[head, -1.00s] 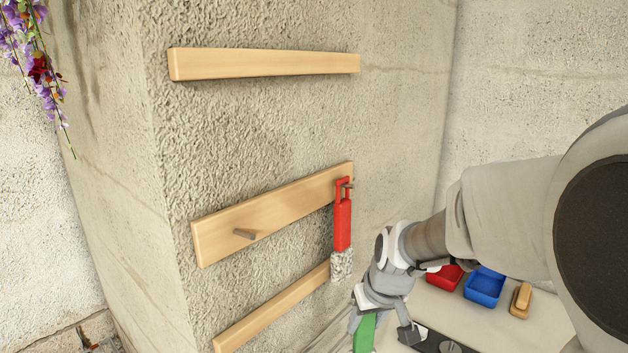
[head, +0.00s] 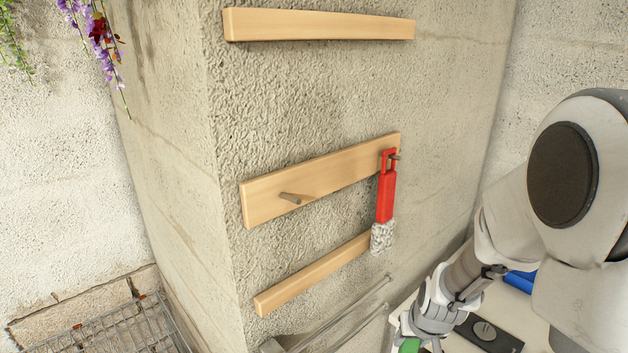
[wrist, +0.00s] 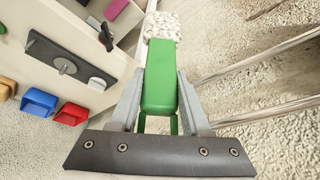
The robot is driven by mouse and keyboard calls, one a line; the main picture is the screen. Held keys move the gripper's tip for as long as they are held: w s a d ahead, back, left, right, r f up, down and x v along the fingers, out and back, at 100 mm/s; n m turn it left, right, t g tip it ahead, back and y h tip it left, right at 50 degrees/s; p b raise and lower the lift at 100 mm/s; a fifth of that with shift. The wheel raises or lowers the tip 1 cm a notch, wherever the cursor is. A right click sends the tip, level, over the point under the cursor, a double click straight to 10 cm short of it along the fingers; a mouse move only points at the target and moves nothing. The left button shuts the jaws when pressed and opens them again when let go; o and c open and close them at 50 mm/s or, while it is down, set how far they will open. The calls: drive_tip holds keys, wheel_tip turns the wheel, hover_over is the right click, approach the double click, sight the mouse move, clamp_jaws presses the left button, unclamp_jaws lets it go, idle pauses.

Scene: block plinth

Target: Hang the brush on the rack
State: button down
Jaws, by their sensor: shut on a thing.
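My gripper (wrist: 160,100) is shut on a green brush (wrist: 159,82), with one finger on each side of its handle. The brush's pale speckled head (wrist: 161,27) points away from the gripper, and the open loop end of the handle lies near the palm. In the head view only a bit of the green brush (head: 409,346) shows at the bottom edge. The rack (head: 330,176) is a wooden board on the rough wall, above and left of my gripper. Its left peg (head: 290,198) is bare. A red brush (head: 386,197) hangs by its loop on the right peg.
Two more wooden slats are on the wall, one above (head: 320,25) and one below (head: 312,274) the rack. Metal rails (head: 340,318) run below, left of my gripper. A worktop with a dark plate (wrist: 70,66), a blue bin (wrist: 38,103) and a red bin (wrist: 71,113) lies beside it.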

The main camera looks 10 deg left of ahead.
drive_tip(key=s+a+r+n+y, duration=0.1)
drive_tip(key=s+a+r+n, duration=0.15)
drive_tip(key=r, duration=0.55)
drive_tip(key=s+a+r+n+y, duration=0.15)
drive_tip(key=a+r, duration=0.25)
drive_tip(key=r, duration=0.5)
drive_tip(key=s+a+r+n+g, duration=0.1)
drive_tip(key=s+r+n, duration=0.4)
drive_tip(key=s+r, duration=0.7)
drive_tip(key=shift+s+a+r+y, duration=0.2)
drive_tip(key=shift+s+a+y, duration=0.25)
drive_tip(key=shift+a, duration=0.25)
drive_tip(key=w+a+f+p, duration=0.1)
drive_tip(key=w+a+p, duration=0.3)
drive_tip(key=w+a, duration=0.7)
drive_tip(key=a, duration=0.2)
drive_tip(key=shift+w+a, duration=0.35)
drive_tip(key=shift+f, duration=0.2)
